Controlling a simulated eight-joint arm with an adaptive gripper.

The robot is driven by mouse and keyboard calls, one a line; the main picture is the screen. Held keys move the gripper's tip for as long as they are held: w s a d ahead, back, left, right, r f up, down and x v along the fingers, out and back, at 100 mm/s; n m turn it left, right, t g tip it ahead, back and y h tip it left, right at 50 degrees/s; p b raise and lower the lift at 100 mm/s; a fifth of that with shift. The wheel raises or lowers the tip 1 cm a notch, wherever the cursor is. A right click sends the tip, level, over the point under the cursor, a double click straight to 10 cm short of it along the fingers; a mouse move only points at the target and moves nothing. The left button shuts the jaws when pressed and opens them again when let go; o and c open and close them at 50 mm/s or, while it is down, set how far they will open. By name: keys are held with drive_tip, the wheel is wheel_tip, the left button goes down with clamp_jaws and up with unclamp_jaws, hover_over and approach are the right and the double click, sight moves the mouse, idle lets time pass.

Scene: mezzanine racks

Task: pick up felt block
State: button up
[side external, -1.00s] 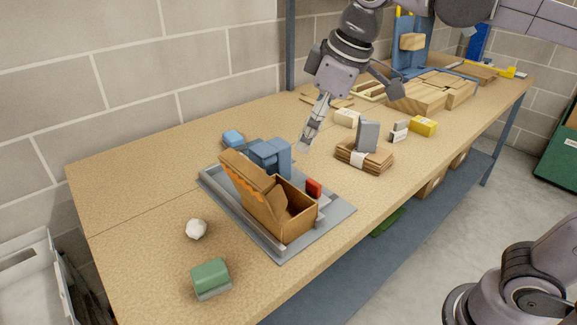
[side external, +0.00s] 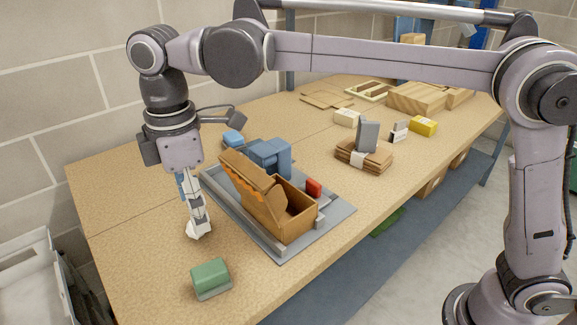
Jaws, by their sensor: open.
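A green block (side external: 210,276) with a grey lower layer, which looks like the felt block, lies on the near left part of the table. My gripper (side external: 198,224) points down behind it, apart from it. The fingertips are over a small white crumpled ball (side external: 197,235), which they mostly hide. I cannot tell whether they touch the ball. The gripper is open, though the gap between the fingers is hard to see. A smaller blue block (side external: 233,138) lies farther back on the table.
An open cardboard box (side external: 296,222) sits on a grey tray (side external: 338,216) right of my gripper, with a blue fixture (side external: 272,157) behind it. Brown stacked pieces (side external: 352,155) and a yellow box (side external: 424,126) stand farther right. The table around the green block is clear.

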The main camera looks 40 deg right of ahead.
sight(208, 269)
wheel_tip(208, 269, down, 13)
drive_tip(key=shift+f, duration=0.2)
drive_tip(key=shift+s+a+f, duration=0.1)
drive_tip(key=shift+f, duration=1.25)
drive_tip(key=shift+a+f, duration=0.1)
drive_tip(key=shift+f, duration=1.25)
drive_tip(key=c, duration=1.3)
